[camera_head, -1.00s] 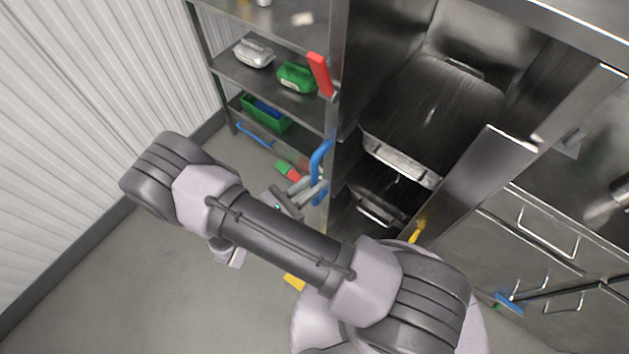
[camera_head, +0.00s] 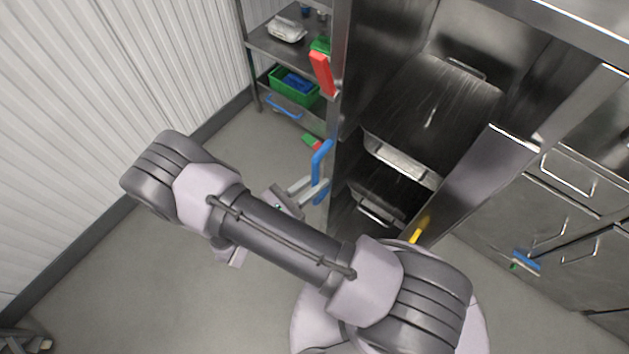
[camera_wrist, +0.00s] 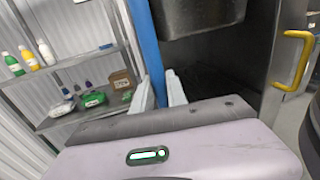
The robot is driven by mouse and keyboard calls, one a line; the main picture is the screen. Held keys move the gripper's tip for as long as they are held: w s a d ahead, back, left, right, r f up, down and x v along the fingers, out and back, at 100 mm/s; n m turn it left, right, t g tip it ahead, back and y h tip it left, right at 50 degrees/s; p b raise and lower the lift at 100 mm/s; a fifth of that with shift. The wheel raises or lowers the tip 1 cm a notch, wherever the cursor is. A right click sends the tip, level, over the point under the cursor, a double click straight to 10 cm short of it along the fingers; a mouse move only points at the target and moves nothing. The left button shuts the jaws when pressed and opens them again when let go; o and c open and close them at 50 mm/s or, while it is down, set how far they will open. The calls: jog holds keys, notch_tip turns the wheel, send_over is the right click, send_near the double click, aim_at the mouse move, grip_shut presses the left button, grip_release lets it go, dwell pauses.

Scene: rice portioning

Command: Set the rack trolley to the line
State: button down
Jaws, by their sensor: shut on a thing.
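The rack trolley (camera_head: 345,60) is a tall steel frame holding metal pans, right of centre in the head view. My gripper (camera_head: 313,189) is shut on the blue handle. In the wrist view the fingers of my gripper (camera_wrist: 160,92) stand either side of the blue handle (camera_wrist: 147,45), and the yellow handle (camera_wrist: 298,60) shows at right. I see no floor line; my arm covers part of the floor.
A steel shelf (camera_head: 262,72) with tubs and a green crate (camera_head: 293,88) stands behind the trolley at left. Steel drawers (camera_head: 540,215) with a blue-headed tool (camera_head: 526,262) are at right. The floor (camera_head: 110,275) left of my arm is mostly clear.

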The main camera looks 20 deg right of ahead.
jog(key=shift+w, duration=0.1)
jog(key=c, duration=1.3)
grip_release()
jog(key=shift+d, duration=0.1)
jog(key=v, duration=1.7)
jog(key=shift+a+p, duration=0.25)
jog(key=shift+p, duration=0.1)
jog(key=shift+r, duration=0.1)
